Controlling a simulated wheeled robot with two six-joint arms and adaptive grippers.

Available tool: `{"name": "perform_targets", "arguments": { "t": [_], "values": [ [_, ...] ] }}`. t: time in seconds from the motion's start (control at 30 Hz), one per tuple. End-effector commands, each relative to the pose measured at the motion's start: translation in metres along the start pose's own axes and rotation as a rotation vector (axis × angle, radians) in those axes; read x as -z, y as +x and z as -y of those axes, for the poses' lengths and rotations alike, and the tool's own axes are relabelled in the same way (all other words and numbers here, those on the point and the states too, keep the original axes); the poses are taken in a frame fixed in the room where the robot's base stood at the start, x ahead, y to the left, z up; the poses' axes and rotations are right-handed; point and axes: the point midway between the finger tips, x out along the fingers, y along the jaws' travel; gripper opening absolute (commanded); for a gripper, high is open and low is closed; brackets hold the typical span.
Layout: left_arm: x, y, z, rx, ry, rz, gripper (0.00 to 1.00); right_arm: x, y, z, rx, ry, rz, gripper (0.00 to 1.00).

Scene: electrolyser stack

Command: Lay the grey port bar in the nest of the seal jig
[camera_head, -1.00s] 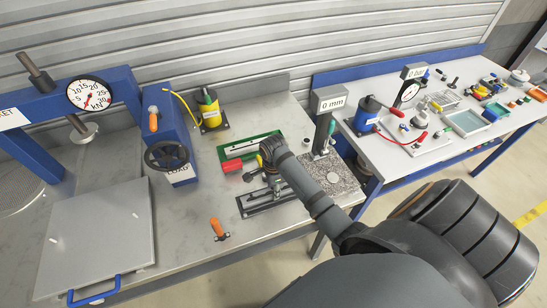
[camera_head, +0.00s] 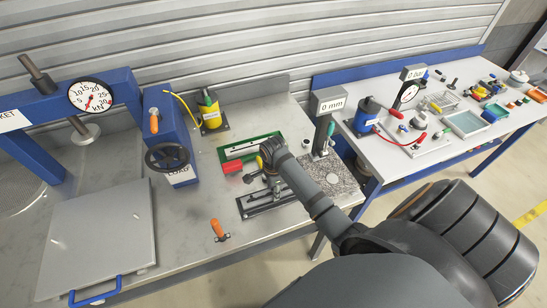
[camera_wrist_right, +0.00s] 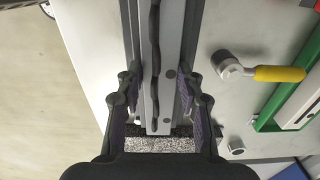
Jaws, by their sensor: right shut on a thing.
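My right gripper (camera_wrist_right: 162,105) is shut on a long grey port bar (camera_wrist_right: 149,60), which runs lengthwise between the fingers and has dark round holes. A wavy black cord (camera_wrist_right: 155,50) runs along the bar. In the head view my right wrist hides most of the gripper, above a low dark fixture (camera_head: 285,202) that seems to be the seal jig. I cannot tell whether the bar touches the nest or is just above it. My left gripper is not in view.
A green frame (camera_head: 222,155) with pale strips lies behind, with a red block (camera_head: 232,166) at its front edge. A yellow-handled lever (camera_wrist_right: 278,74) is beside the bar. A speckled stone plate (camera_head: 335,178) with a gauge stand is to the right. An orange-handled tool (camera_head: 217,228) lies in front.

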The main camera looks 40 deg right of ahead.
Motion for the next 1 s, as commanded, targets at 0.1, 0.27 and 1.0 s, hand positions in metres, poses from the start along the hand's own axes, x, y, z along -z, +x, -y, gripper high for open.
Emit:
{"name": "perform_targets", "arguments": {
  "t": [0.1,0.27,1.0],
  "values": [
    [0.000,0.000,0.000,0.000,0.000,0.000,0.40,0.000,0.000,0.000,0.001,0.000,0.000,0.07],
    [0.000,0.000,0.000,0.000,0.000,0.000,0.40,0.000,0.000,0.000,0.001,0.000,0.000,0.57],
    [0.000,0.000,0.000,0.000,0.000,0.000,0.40,0.000,-0.065,0.001,0.003,0.000,0.000,0.64]
  ]
}}
